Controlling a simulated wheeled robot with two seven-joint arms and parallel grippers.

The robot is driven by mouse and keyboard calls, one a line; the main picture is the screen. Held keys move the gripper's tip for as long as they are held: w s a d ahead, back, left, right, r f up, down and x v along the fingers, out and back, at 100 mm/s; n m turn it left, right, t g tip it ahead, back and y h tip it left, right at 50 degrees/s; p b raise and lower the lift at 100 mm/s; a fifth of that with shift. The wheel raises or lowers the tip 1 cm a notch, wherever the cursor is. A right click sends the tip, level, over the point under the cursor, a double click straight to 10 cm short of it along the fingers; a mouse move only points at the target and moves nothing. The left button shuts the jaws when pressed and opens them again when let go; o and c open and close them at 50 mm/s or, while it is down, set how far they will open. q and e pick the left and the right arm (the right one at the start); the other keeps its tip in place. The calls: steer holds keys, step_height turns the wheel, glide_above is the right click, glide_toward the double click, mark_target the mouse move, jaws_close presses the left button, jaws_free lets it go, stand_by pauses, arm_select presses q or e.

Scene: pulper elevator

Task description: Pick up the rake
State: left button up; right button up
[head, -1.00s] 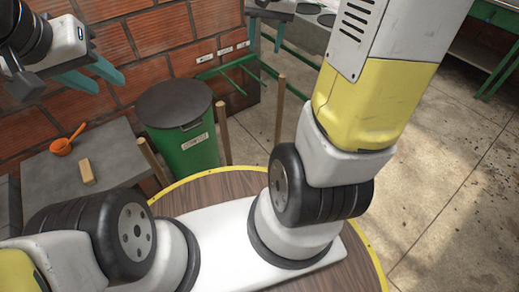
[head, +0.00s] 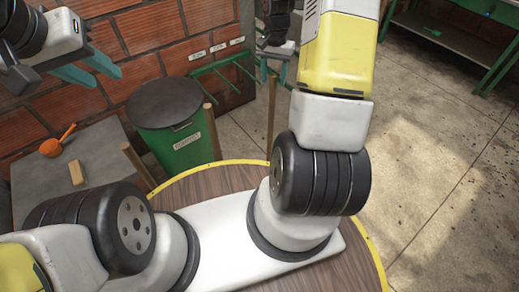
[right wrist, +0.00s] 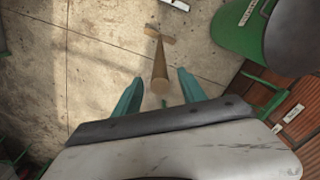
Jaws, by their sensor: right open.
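A wooden pole (head: 271,120) stands upright below my right gripper (head: 274,72) in the head view. In the right wrist view the pole (right wrist: 160,68) lies between the two teal fingers of my right gripper (right wrist: 160,92), with a brown crosswise head at its far end near the floor; it looks like the rake, but tines cannot be made out. My right gripper is open, and I cannot tell whether its fingers touch the pole. My left gripper (head: 98,70) is open and empty at the upper left. Other wooden poles (head: 211,132) stand near the bin.
A green bin (head: 188,150) with a dark lid stands left of the pole. A green rack (head: 222,72) is on the brick wall behind. An orange scoop (head: 52,147) and a wooden block (head: 76,172) lie on a grey counter.

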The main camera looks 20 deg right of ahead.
step_height(320, 180, down, 2)
steer(key=shift+f, duration=0.1)
jaws_close()
stand_by(1.5)
